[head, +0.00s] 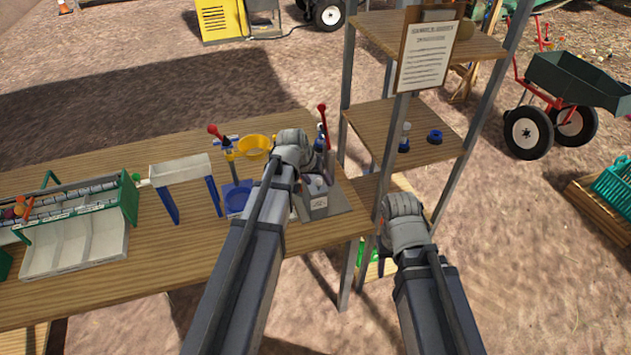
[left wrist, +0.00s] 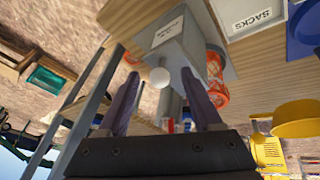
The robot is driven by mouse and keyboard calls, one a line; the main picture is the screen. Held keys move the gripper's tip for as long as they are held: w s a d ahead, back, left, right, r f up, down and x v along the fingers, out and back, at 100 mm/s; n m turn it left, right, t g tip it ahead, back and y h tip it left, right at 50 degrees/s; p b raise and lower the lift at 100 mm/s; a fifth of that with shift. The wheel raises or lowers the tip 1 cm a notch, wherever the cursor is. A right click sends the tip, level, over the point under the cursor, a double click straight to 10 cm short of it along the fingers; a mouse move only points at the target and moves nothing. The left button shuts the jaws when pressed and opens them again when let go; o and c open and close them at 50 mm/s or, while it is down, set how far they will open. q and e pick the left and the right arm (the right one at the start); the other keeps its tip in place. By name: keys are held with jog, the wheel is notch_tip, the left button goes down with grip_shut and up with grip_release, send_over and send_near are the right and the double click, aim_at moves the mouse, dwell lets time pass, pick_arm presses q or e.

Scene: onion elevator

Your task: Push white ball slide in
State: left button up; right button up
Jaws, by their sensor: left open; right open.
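The white ball (left wrist: 159,76) is a small round knob on the front of a grey box with a paper label (left wrist: 172,34). In the left wrist view it shows between the two fingers of my left gripper, which are open and apart from it on both sides. In the head view my left gripper (head: 318,165) is over the grey device (head: 325,203) at the table's right end, and the wrist hides much of it. My right gripper (head: 383,238) is beside the shelf, right of the table, empty, its fingers mostly hidden.
A wooden shelf rack (head: 385,125) with metal posts stands close right of the table (head: 150,275). A yellow funnel (head: 254,146), a blue container (head: 238,196), a white tray stand (head: 180,170) and a green-framed sorter (head: 80,250) lie to the left.

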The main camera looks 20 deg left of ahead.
aim_at(312, 179)
pick_arm(q)
jog(key=shift+c, duration=0.3)
grip_shut()
jog(key=shift+w, duration=0.1)
dwell(0.4)
jog(key=shift+w+a, duration=0.75)
jog(key=shift+w, duration=0.3)
jog(key=shift+w+a, duration=0.7)
jog(key=shift+w, duration=0.3)
jog(key=shift+o, duration=0.4)
grip_release()
